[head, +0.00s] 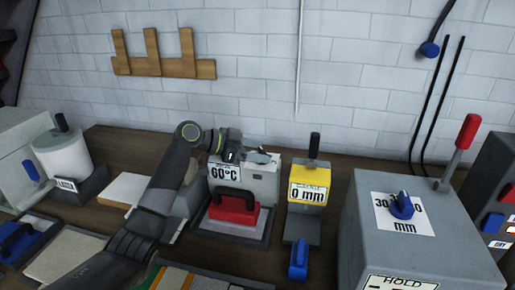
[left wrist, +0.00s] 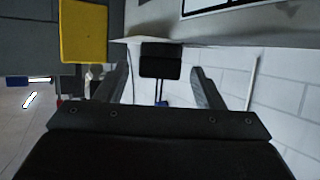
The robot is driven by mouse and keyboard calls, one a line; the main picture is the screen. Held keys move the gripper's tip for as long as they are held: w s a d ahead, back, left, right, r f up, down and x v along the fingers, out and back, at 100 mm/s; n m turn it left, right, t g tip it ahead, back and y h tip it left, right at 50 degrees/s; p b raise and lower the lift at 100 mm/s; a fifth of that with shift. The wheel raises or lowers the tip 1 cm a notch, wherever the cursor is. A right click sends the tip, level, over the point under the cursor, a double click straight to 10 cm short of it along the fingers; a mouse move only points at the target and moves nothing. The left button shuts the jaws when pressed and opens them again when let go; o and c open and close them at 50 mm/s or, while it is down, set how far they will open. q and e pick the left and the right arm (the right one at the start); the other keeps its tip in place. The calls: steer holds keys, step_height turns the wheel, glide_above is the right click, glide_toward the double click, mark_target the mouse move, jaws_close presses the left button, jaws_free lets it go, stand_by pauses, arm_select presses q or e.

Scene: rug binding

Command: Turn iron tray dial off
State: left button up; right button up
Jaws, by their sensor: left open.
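The iron tray (head: 262,237) stands at the middle of the bench with a red-handled iron (head: 233,210) in it. Behind the iron is its grey box (head: 262,183), with a label reading 60°C. My left gripper (head: 262,157) is at the top of this box, pointing right, open. The dial is not clearly visible in the head view; the gripper covers part of the box top. In the left wrist view, a dark block (left wrist: 160,60) shows between the spread fingers; I cannot tell whether it is the dial or something behind. My right gripper is not in view.
A yellow gauge (head: 309,185) reading 0 mm, with a black lever, stands just right of the tray. A large grey machine (head: 420,245) with a blue knob (head: 402,205) and red lever fills the right. The brick wall (head: 250,60) is close behind.

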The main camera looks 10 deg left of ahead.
arm_select(q)
steer(key=shift+w+d, duration=0.1)
steer(key=shift+d, duration=0.1)
steer(key=shift+f, duration=0.1)
steer(key=c, duration=1)
